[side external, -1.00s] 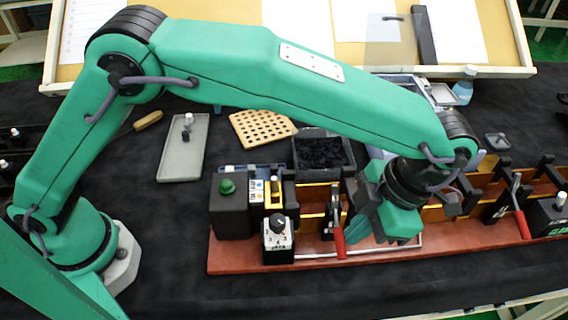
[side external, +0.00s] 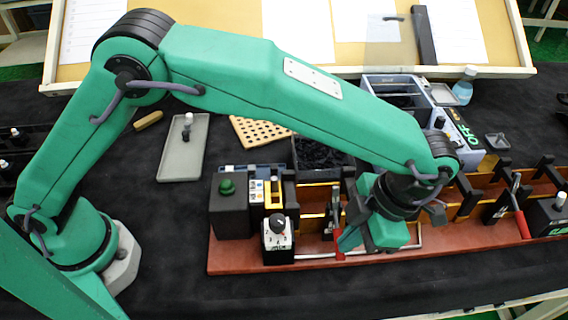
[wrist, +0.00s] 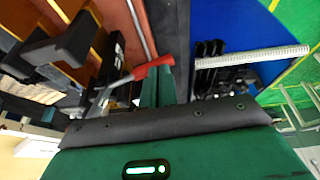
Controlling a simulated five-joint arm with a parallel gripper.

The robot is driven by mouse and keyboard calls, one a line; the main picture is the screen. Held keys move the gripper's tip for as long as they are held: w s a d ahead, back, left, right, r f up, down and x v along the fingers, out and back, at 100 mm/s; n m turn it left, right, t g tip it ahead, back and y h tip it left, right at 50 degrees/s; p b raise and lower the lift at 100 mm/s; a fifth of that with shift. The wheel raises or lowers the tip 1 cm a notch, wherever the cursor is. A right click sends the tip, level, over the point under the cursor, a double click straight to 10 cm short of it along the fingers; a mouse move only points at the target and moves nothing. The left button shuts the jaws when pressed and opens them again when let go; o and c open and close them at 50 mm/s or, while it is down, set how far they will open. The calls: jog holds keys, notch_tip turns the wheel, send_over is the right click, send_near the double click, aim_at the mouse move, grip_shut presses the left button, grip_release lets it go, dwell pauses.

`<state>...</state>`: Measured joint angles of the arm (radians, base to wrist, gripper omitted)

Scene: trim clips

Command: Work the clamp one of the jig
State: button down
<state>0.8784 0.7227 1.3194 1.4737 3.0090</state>
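The jig is a long red-brown base (side external: 232,256) with black posts and orange bars. A clamp with a red-handled lever (side external: 338,246) stands left of its middle; another red-handled clamp (side external: 523,225) stands towards the right end. I cannot read which is labelled one. My gripper (side external: 347,242) points down at the left clamp, its green fingertip overlapping the red handle. In the wrist view the red handle (wrist: 154,67) crosses at the green fingertips (wrist: 158,88), with its metal lever running left. Contact and the gap between the fingers are unclear.
A black box with a green button (side external: 227,187) and a dial box (side external: 278,240) stand at the jig's left end. A dark bin (side external: 325,152) and a grey-blue divided box (side external: 395,90) sit behind. The black cloth left of the jig is largely clear.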

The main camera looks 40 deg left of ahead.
jog(key=shift+f, duration=0.5)
jog(key=s+d+v, duration=0.1)
jog(key=s+v, duration=0.2)
jog(key=v, duration=1.1)
jog(key=shift+w+d+r, duration=0.3)
jog(key=shift+w+d, duration=0.05)
